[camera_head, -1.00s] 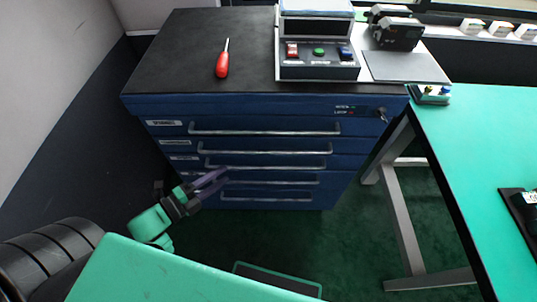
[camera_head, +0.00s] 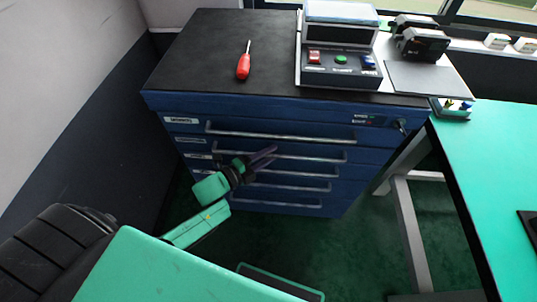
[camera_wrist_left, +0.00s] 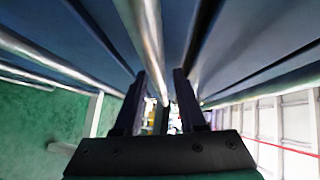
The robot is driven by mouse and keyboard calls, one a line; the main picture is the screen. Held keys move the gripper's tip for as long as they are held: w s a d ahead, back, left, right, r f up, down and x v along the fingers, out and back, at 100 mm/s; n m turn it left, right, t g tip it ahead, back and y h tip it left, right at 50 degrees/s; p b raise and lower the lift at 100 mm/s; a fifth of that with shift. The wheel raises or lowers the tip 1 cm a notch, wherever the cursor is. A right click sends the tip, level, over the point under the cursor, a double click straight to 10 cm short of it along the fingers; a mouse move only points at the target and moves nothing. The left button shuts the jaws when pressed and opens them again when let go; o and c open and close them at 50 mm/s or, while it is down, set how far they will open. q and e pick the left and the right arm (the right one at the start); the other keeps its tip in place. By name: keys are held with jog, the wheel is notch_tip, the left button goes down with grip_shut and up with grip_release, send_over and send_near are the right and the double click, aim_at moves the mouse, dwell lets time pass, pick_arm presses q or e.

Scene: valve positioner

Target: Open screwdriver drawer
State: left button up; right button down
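A blue drawer cabinet (camera_head: 170,105) with a black top stands ahead, its drawers flush with the front. Each drawer has a long metal handle; the labels at the left edge are too small to read surely. The top handle (camera_head: 280,134) is clear of my gripper. My left gripper (camera_head: 268,156) is at the left part of the second handle (camera_head: 315,157). In the left wrist view its two fingers (camera_wrist_left: 160,88) are apart, with a metal handle bar (camera_wrist_left: 150,45) running between them; contact is not clear. My right gripper is not in view.
A red screwdriver (camera_head: 244,66) lies on the cabinet top. A control box with buttons (camera_head: 340,62) stands to its right. A key (camera_head: 401,125) sticks out at the cabinet's upper right. A green table (camera_head: 490,170) stands at the right, a wall at the left.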

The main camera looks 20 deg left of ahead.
pick_arm(q)
grip_shut()
dwell(1.2)
